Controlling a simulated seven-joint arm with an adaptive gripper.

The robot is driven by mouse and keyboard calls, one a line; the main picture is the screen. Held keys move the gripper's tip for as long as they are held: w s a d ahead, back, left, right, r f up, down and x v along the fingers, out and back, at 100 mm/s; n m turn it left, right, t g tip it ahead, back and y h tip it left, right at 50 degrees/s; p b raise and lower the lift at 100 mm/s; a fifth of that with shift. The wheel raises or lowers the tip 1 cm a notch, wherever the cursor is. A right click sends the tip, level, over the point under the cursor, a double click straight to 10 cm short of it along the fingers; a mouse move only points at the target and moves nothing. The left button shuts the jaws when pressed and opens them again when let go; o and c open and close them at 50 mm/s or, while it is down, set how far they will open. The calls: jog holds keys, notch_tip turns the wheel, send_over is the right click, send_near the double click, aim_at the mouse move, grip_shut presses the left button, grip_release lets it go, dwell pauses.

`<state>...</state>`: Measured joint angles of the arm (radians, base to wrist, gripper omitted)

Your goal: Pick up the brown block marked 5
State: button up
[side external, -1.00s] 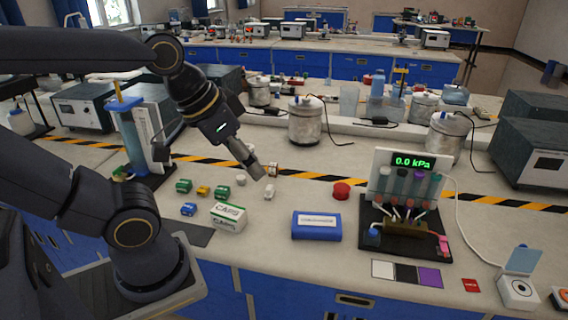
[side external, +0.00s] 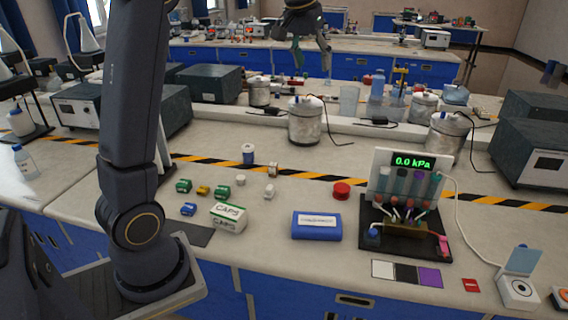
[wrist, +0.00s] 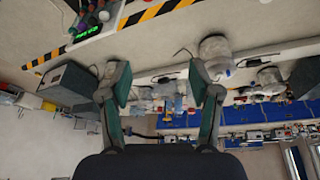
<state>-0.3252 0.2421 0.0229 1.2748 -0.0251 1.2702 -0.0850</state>
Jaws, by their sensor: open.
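A small brownish block (side external: 273,169) with a pale face sits on the bench near the striped tape; it is too small to read any number on it. My gripper (side external: 312,62) is high up and toward the back of the scene, far above and away from the block. In the wrist view my gripper (wrist: 163,88) has its two fingers wide apart with nothing between them. I cannot make out the brown block in the wrist view.
Green, yellow, blue and white small pieces, a CAPS box (side external: 229,217) and a blue box (side external: 317,226) lie around the block. A red knob (side external: 341,190) and a pressure display (side external: 411,160) stand right. Metal canisters (side external: 304,122) stand behind the tape.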

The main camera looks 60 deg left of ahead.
jog(key=w+a+f+n+g, duration=0.15)
jog(key=w+a+f, duration=0.25)
jog(key=a+f, duration=0.55)
jog(key=n+g+h, duration=0.1)
jog(key=n+g, duration=0.1)
jog(key=n, duration=0.1)
send_over(273, 164)
jog(key=s, duration=0.1)
notch_tip(273, 164, down, 18)
jog(key=f, duration=0.1)
notch_tip(273, 164, down, 9)
jog(key=shift+w+d+f, duration=0.1)
jog(key=shift+f, duration=0.1)
jog(key=f, duration=0.4)
jog(key=w+f, duration=0.1)
jog(key=shift+f, duration=0.4)
grip_shut()
jog(key=shift+r, duration=0.1)
